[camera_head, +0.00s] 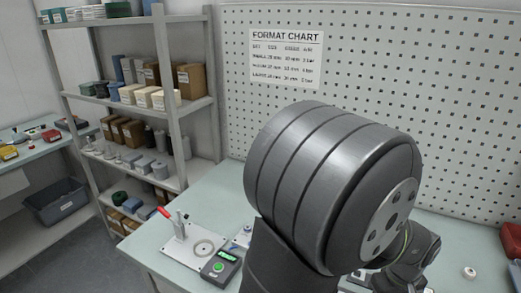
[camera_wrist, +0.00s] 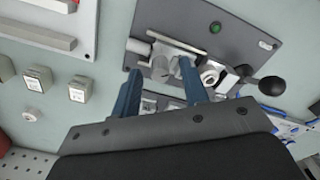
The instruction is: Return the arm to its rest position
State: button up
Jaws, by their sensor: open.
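My gripper (camera_wrist: 158,88) shows in the wrist view as two blue fingers, spread apart with nothing held between them. Beyond and between the fingertips is a grey fixture plate (camera_wrist: 240,28) with a metal clamp mechanism and a lever ending in a black knob (camera_wrist: 272,86). I cannot tell whether the fingers touch the fixture; they appear apart from it. In the head view my large dark arm joint fills the middle right and hides the gripper and much of the bench.
A toggle clamp with a red handle (camera_head: 164,213) and a green-display box (camera_head: 220,266) stand on the pale bench (camera_head: 215,190). A pegboard (camera_head: 450,60) rises behind; a shelf rack (camera_head: 187,100) stands left. Small square blocks (camera_wrist: 78,91) and blue-handled pliers (camera_wrist: 285,122) lie around the fixture.

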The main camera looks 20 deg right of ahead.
jog(key=m, duration=0.4)
jog(key=shift+m, duration=1.7)
jog(key=o, duration=1.3)
notch_tip(320, 180, up, 28)
jog(key=w+a+n, duration=0.2)
jog(key=n, duration=1.6)
notch_tip(320, 180, down, 9)
jog(key=shift+f, duration=0.15)
